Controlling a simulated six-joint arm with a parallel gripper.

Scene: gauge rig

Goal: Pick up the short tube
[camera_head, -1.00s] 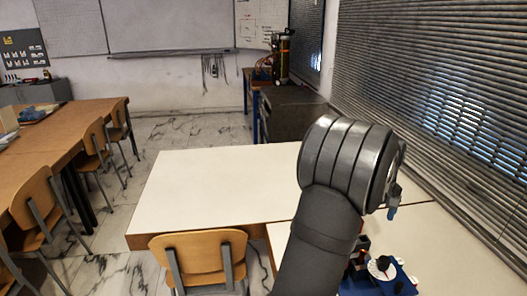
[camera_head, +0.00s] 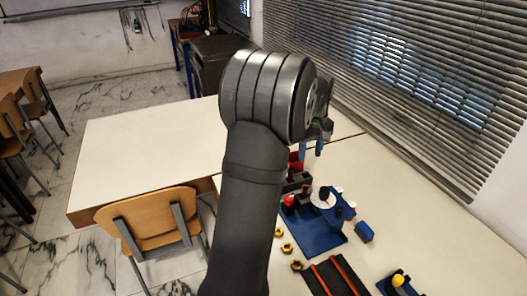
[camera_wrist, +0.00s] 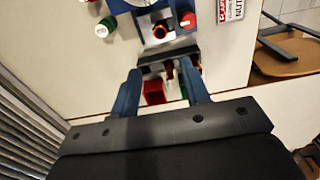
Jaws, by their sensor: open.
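My gripper (camera_head: 313,149) shows at the arm's end in the head view, its blue fingers pointing down above the white table. In the wrist view its two blue fingers (camera_wrist: 158,66) are spread apart with nothing held between them. Beyond and below them is a dark holder (camera_wrist: 168,54) with a red piece (camera_wrist: 154,92) and a green one near it. I cannot tell which piece is the short tube. Two long red tubes (camera_head: 343,272) lie on a black tray (camera_head: 318,284) at the front of the head view.
A blue rig base (camera_head: 318,241) with a white dial stands below my gripper. A blue block (camera_head: 364,232) and several yellow nuts (camera_head: 287,247) lie around it. A yellow knob (camera_head: 398,280) is at the front right. Window blinds (camera_head: 400,80) border the right. The left table is bare.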

